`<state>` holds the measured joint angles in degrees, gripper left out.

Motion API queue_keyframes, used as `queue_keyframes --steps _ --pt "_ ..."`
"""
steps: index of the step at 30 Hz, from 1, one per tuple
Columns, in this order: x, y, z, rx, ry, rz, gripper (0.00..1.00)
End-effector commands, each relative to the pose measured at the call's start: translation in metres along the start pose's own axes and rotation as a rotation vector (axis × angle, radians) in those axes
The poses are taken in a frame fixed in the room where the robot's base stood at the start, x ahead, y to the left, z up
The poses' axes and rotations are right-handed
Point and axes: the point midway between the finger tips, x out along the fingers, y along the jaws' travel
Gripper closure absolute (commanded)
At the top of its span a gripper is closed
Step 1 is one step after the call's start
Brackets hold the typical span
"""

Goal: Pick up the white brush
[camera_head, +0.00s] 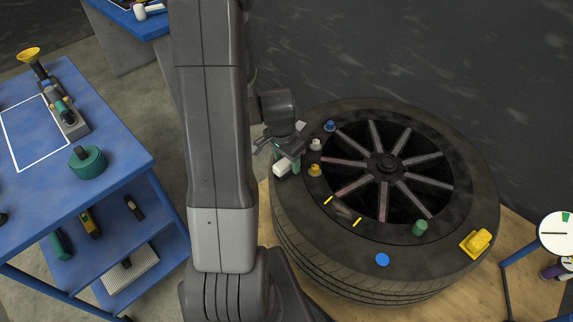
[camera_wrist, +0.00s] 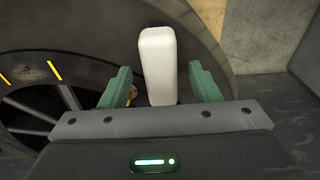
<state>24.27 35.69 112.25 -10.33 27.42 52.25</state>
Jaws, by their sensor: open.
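The white brush shows as a plain white block (camera_wrist: 157,62) in the wrist view, between the two green fingers of my gripper (camera_wrist: 162,84). The fingers stand apart, with a visible gap on each side of the block. In the head view the white piece (camera_head: 282,168) is at the left edge of the big tire (camera_head: 290,235), right by my gripper (camera_head: 285,156). My arm hides part of the area left of it. Whether the brush rests on the tire cannot be told.
Small white, blue and orange pieces (camera_head: 314,169) sit on the tire close to my gripper. A green cylinder (camera_head: 419,228) and a yellow piece (camera_head: 479,240) are farther right on it. A blue cart (camera_head: 120,150) with tools stands at left.

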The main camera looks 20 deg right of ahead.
Motion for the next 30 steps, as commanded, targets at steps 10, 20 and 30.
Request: queue_keyframes --steps 10,20,30 --pt "0.026 -0.001 0.0 -0.001 -0.001 -0.001 0.44" --pt "0.026 -0.001 0.0 -0.001 0.0 -0.001 0.69" --pt "0.025 -0.001 0.0 -0.001 0.0 -0.001 0.97"
